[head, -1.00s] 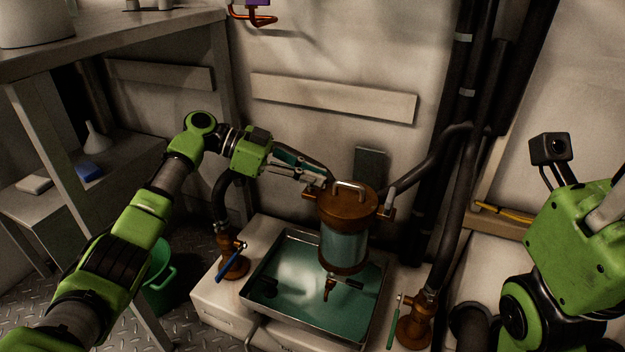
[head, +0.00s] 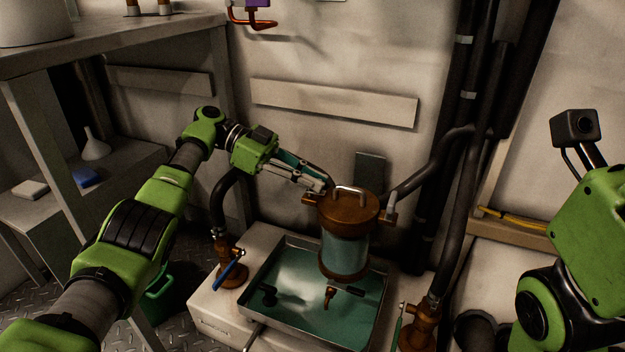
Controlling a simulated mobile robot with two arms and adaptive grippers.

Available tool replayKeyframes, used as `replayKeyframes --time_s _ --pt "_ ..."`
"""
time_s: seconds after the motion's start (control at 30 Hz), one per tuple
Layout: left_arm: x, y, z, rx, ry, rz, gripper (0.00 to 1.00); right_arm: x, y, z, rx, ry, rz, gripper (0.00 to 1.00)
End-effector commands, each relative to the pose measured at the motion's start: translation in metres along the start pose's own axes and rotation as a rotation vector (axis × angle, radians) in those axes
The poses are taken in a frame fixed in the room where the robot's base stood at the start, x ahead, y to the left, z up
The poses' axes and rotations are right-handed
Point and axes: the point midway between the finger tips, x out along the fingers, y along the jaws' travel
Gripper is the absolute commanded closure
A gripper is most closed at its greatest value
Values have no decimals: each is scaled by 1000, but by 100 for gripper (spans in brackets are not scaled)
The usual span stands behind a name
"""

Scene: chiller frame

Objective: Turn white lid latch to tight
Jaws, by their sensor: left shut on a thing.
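A brown canister lid (head: 350,206) with a pale bent-rod handle (head: 350,190) tops a glass cylinder (head: 344,252) above a metal tray. My left gripper (head: 326,186) reaches in from the left and is shut at the lid's left edge. It is shut on what appears to be the white lid latch. The latch itself is mostly hidden by the fingers, so its angle cannot be told. A small fitting (head: 390,214) sticks out on the lid's right side. Only my right arm's green links show at the right edge; its gripper is not in view.
The metal tray (head: 262,271) holds greenish liquid. A blue-handled valve (head: 231,270) stands left of it and a green-handled valve (head: 418,325) right. Dark pipes (head: 470,150) run up the right. A grey shelf (head: 110,45) stands at left.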

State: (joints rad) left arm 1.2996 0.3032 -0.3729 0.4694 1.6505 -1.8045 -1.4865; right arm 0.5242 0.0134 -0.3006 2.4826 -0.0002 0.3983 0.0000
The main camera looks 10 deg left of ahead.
Motion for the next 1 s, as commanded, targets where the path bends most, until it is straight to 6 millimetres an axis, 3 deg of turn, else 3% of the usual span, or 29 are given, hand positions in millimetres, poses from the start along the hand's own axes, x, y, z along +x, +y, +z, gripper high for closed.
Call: replayKeyframes --time_s 0.33,0.4,0.43,0.77,1.0 --pt "2 1 2 -3 -3 5 100 0 0 -1 0 2 0 71" --pt "2 1 2 -3 -3 5 75 0 0 -1 0 3 0 71" --pt "2 1 2 -3 -3 4 74 0 0 -1 0 3 0 71" --pt "0 0 0 -1 -1 1 74 1 -1 -3 -4 8 -8 71" --pt "-12 0 -31 3 0 1 74 0 0 -2 -2 5 -5 71"
